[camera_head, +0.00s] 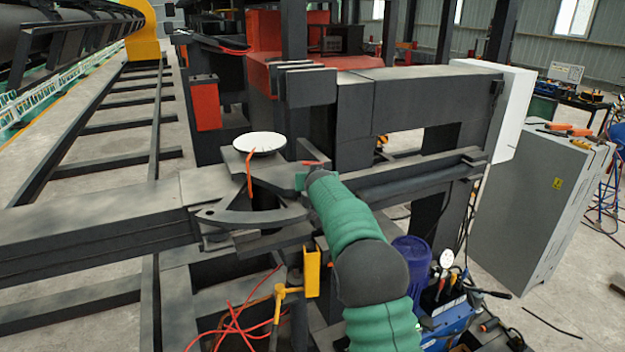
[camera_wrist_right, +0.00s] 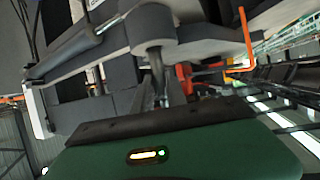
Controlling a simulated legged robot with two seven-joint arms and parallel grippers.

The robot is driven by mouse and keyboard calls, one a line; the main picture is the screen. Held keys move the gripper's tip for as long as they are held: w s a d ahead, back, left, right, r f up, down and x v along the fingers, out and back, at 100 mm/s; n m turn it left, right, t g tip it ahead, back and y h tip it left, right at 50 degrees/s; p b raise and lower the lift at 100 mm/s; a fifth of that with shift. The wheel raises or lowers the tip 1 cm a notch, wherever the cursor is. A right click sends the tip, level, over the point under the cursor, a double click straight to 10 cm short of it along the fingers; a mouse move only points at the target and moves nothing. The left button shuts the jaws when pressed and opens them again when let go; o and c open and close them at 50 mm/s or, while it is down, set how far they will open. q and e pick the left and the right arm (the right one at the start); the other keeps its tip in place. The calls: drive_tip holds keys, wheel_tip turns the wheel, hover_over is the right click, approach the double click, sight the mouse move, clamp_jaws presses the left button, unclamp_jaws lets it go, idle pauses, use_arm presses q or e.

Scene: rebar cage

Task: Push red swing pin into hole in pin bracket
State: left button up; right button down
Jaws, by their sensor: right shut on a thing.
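My right gripper (camera_head: 304,178) is at the end of my green-sleeved arm, beside the dark bracket plates in the middle of the head view. It is shut, and a short red piece, seemingly the red swing pin (camera_head: 313,163), shows right at its fingers. In the right wrist view a red-orange bit (camera_wrist_right: 183,78) shows beyond the gripper, partly hidden. A separate bent orange rod (camera_head: 250,175) hangs below the white disc (camera_head: 259,143); it also shows in the right wrist view (camera_wrist_right: 245,38). The hole in the pin bracket cannot be made out. My left gripper is out of view.
A dark curved arm (camera_head: 252,217) and a long beam (camera_head: 95,235) lie left of my gripper. A yellow bracket (camera_head: 312,272) and red cables (camera_head: 235,325) are below. A grey cabinet (camera_head: 535,215) stands at the right.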

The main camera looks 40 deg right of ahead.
drive_tip(key=shift+s+d+f+b, duration=0.1)
drive_tip(key=shift+f+b, duration=1.45)
drive_tip(key=shift+f, duration=0.25)
